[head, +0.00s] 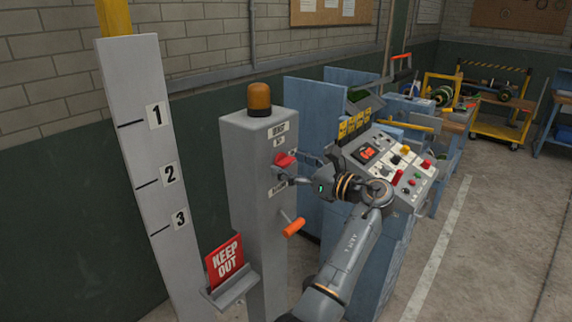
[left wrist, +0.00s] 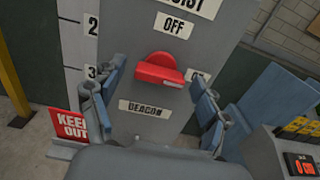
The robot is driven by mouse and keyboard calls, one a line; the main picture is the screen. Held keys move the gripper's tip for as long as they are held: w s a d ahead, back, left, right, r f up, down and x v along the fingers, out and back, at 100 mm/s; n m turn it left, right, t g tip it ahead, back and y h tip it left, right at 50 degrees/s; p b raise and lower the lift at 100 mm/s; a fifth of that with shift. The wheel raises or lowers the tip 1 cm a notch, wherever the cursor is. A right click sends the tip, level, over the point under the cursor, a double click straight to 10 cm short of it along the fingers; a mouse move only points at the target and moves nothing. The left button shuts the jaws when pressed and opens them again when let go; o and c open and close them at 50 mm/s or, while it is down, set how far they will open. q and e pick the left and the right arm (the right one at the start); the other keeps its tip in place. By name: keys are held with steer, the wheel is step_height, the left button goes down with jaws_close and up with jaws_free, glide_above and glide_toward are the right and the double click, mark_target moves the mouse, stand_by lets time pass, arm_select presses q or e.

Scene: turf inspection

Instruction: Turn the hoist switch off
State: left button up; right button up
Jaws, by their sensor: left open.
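The hoist switch is a red handle (head: 284,160) on the front of a grey post (head: 262,205). In the left wrist view the red switch (left wrist: 160,70) sits below an OFF label (left wrist: 174,25), with a partly covered ON label at its right. The white mark on the handle is at its right end, towards ON. My left gripper (head: 297,168) is in front of the post at the switch. In the left wrist view its two blue-padded fingers (left wrist: 158,78) are open, one on each side of the switch, with nothing held. My right gripper is not in view.
Below the switch is a BEACON label (left wrist: 144,109) and an orange-handled lever (head: 294,227). An amber lamp (head: 259,99) tops the post. A red KEEP OUT sign (head: 226,262) stands in a holder at left. A button console (head: 398,165) stands close at right.

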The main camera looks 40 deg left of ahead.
arm_select(q)
steer(key=shift+d+r, duration=0.1)
steer(key=shift+d, duration=0.1)
steer(key=shift+c, duration=0.3)
steer(key=c, duration=1.1)
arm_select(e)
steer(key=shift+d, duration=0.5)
